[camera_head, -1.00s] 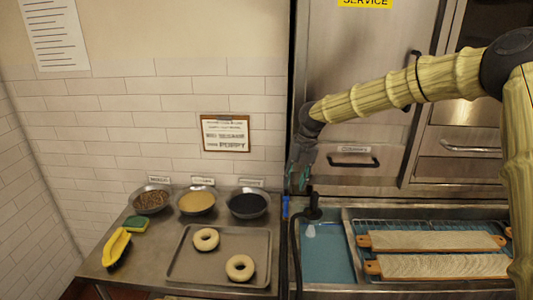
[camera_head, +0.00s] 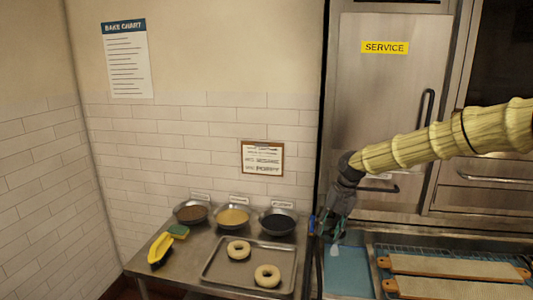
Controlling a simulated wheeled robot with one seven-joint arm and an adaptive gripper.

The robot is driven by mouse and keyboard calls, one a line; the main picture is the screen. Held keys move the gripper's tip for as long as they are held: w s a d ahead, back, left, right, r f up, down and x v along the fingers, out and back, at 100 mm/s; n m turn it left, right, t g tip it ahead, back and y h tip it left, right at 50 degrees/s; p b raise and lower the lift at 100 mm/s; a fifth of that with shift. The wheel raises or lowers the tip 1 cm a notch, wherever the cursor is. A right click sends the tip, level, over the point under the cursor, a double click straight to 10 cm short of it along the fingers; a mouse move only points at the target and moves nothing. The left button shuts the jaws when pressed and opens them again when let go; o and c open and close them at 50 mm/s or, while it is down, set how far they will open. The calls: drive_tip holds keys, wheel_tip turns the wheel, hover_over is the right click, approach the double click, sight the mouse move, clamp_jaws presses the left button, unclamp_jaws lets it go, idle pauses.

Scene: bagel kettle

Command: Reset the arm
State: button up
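My arm comes in from the right, wrapped in a yellowish ribbed cover. My gripper (camera_head: 331,228) hangs at its end, dark with teal parts, pointing down near the right edge of the steel side table (camera_head: 160,291). It is small and partly blurred into the background, so I cannot tell how its fingers stand. I see no object clearly held in it. Two bagels, one (camera_head: 238,250) behind the other (camera_head: 268,275), lie on a metal tray (camera_head: 215,274) to the left of the gripper.
Bowls of brown (camera_head: 191,212), tan (camera_head: 233,217) and black topping (camera_head: 278,222) stand behind the tray. A yellow-handled brush (camera_head: 160,249) and a sponge (camera_head: 179,231) lie at left. Two long boards (camera_head: 455,267) lie on a rack at right. A steel service door (camera_head: 385,100) stands behind the arm.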

drive_tip(key=s+a+f+m+b, duration=0.1)
drive_tip(key=s+a+f+m, duration=0.15)
drive_tip(key=f, duration=0.45)
drive_tip(key=s+a+f+m+g+y, duration=0.1)
drive_tip(key=s+a+f+m, duration=0.2)
drive_tip(key=f, duration=0.5)
drive_tip(key=s+a+f+m+b, duration=0.1)
drive_tip(key=s+a+f+m, duration=0.15)
drive_tip(key=s+f, duration=0.35)
drive_tip(key=s+f+m+b, duration=0.2)
drive_tip(key=s+f+m, duration=0.6)
drive_tip(key=s+f, duration=0.45)
drive_tip(key=s+d+f+m+b, duration=0.25)
drive_tip(key=s+f+m, duration=0.75)
drive_tip(key=s, duration=0.5)
drive_tip(key=s+d+f+m+h, duration=0.3)
drive_tip(key=s+d+m, duration=0.4)
drive_tip(key=s, duration=0.5)
drive_tip(key=shift+s+d+t+b, duration=0.15)
drive_tip(key=shift+d+t+b, duration=0.15)
drive_tip(key=shift+d+b, duration=0.15)
